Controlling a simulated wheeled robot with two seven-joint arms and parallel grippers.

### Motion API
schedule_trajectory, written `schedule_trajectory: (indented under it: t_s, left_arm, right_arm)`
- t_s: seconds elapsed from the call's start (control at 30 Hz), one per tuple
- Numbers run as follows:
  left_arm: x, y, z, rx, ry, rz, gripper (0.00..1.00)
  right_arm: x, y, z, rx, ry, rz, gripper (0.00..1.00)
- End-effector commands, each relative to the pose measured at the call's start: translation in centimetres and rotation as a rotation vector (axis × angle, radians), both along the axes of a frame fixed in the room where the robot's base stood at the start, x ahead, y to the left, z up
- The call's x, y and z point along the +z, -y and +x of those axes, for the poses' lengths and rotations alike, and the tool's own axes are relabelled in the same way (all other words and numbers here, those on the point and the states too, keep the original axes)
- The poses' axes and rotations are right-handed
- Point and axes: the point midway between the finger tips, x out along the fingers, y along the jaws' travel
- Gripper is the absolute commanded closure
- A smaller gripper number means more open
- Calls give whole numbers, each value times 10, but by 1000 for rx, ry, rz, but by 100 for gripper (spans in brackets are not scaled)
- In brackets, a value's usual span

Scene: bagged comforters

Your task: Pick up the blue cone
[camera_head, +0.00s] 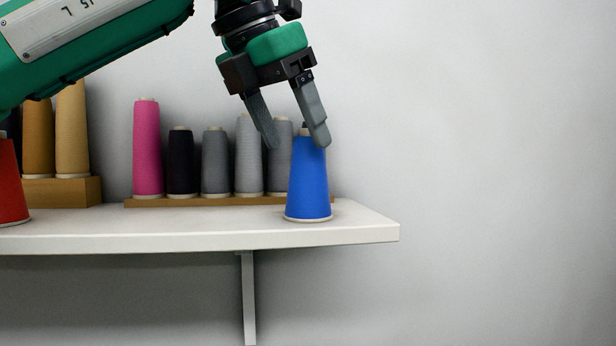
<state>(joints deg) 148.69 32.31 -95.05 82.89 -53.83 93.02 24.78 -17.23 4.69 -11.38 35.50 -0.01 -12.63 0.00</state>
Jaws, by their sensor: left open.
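The blue cone (308,182) stands upright near the right end of a white shelf (170,236). My left gripper (296,146) comes down from above with its two grey fingers apart and nothing held between them. The right finger overlaps the top of the cone in the picture, and the left finger hangs to the left of the cone's top. I cannot tell whether a finger touches the cone. My right gripper is not in view.
Behind the cone, a magenta cone (147,150), a black cone (181,163) and several grey cones (215,164) stand on a wooden strip (170,202). A red cone (10,190) and tan cones (72,135) on a wooden block (75,192) are at left. Right of the shelf is clear.

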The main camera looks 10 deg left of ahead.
Motion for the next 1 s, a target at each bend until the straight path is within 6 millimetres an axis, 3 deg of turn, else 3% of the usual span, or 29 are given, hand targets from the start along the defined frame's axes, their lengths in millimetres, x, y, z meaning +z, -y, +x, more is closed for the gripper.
schedule_trajectory:
  t_s: [0.17,0.5,0.77,1.0]
  left_arm:
    - [-8,4,3,0,0,2,29]
    - [-45,18,15,0,0,-1,29]
    - [-49,19,17,0,0,-2,29]
    - [-49,19,17,0,0,-2,72]
  right_arm:
    - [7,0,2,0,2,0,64]
    - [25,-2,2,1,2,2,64]
    - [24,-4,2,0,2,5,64]
    - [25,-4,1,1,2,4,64]
